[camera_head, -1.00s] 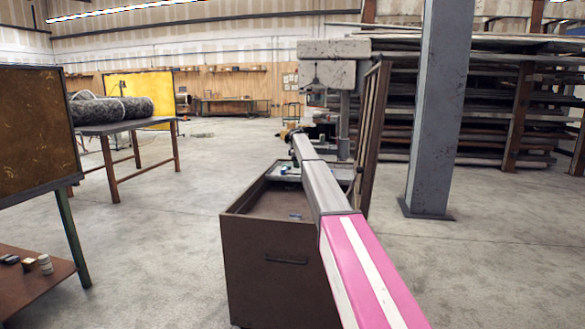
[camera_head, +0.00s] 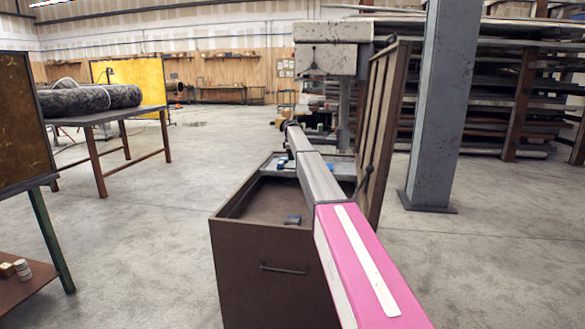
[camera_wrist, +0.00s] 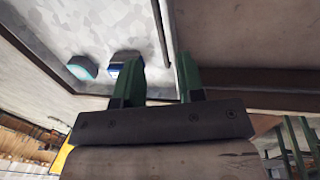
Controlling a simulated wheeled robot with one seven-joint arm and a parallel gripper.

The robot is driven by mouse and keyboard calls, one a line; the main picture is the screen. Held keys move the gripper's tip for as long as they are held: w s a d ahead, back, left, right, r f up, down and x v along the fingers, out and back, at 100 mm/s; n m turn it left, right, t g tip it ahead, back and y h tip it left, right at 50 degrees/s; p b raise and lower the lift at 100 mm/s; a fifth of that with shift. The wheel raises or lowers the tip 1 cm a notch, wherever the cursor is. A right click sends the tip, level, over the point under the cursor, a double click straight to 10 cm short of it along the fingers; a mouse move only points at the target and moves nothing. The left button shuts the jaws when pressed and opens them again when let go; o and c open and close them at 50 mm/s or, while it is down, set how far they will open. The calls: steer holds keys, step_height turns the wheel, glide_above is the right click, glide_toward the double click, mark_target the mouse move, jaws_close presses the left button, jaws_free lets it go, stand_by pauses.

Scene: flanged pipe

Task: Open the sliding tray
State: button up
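A brown chest (camera_head: 262,275) with its lid (camera_head: 385,125) raised stands ahead of me. A grey sliding tray (camera_head: 338,166) sits at the chest's far end, with small items on it. In the wrist view the tray (camera_wrist: 100,30) fills the upper left, with a teal item and a blue item near its edge. My gripper (camera_wrist: 157,78) shows there with two green fingers spread apart. The tray's pale rim runs down toward the gap between them. Contact cannot be told. In the head view my arm hides part of the tray, and the fingers cannot be made out.
A table with dark rolls (camera_head: 90,99) is at the left. The floor between the table and chest is clear.

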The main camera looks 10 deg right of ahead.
steer(key=f, duration=0.2)
steer(key=w+f, duration=0.1)
steer(key=f, duration=0.4)
steer(key=shift+w+d, duration=0.15)
steer(key=shift+d, duration=0.05)
steer(key=shift+c, duration=0.3)
jaws_close()
